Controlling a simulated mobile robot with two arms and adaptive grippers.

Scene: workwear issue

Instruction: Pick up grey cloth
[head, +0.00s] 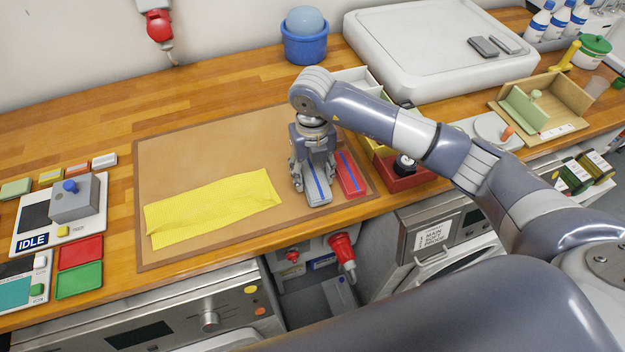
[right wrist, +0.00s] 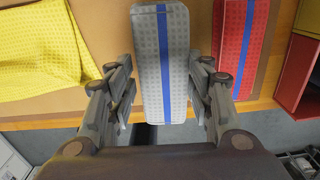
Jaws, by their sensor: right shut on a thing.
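The grey cloth (head: 318,190) is a folded strip with a blue stripe. It lies at the right part of the brown mat (head: 190,150) in the head view and also shows in the right wrist view (right wrist: 150,65). My right gripper (head: 314,185) points down over it, with one finger on each long side, and is shut on it. In the right wrist view the fingers (right wrist: 160,100) flank the cloth. I cannot tell whether the cloth touches the mat. My left gripper is not in view.
A red cloth with a blue stripe (head: 351,176) lies close to the right of the grey one. A yellow cloth (head: 212,208) lies spread on the mat to the left. A red box (head: 405,181) stands further right. The counter's front edge is close.

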